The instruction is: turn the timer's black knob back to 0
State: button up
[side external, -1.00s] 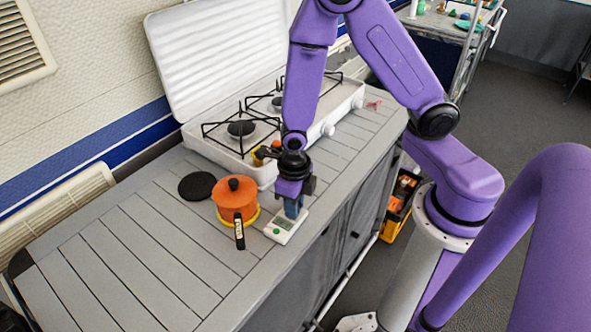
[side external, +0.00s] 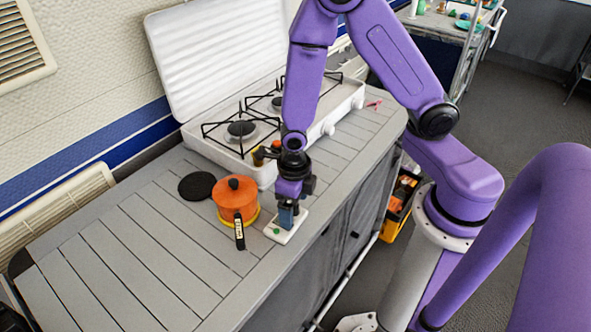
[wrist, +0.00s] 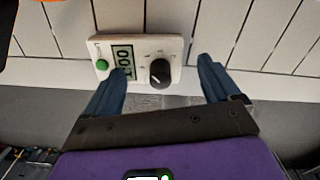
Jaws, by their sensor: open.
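The timer (side external: 274,234) is a small white box lying near the front edge of the grey slatted counter. In the wrist view, the timer (wrist: 109,42) shows a green button (wrist: 101,65), a greenish display and a black knob (wrist: 160,72) with a white pointer mark. The pointer is turned off to the lower left; its exact setting is too small to read. My gripper (side external: 287,222) is directly over the timer. In the wrist view, the blue fingers of my gripper (wrist: 163,80) are open, one on each side of the knob and apart from it.
An orange pot (side external: 232,194) with a black handle pointing toward the front stands left of the timer, close to my gripper. A black round mat (side external: 197,186) lies behind it. The white stove (side external: 190,135) stands behind. The counter's left part is clear.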

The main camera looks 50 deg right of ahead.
jog(key=shift+r, duration=3.5)
jog(key=m, duration=0.7)
jog(key=shift+r, duration=0.2)
jog(key=shift+f+m, duration=0.25)
jog(key=shift+m, duration=0.05)
jog(key=shift+f, duration=3.25)
jog(key=c, duration=1.6)
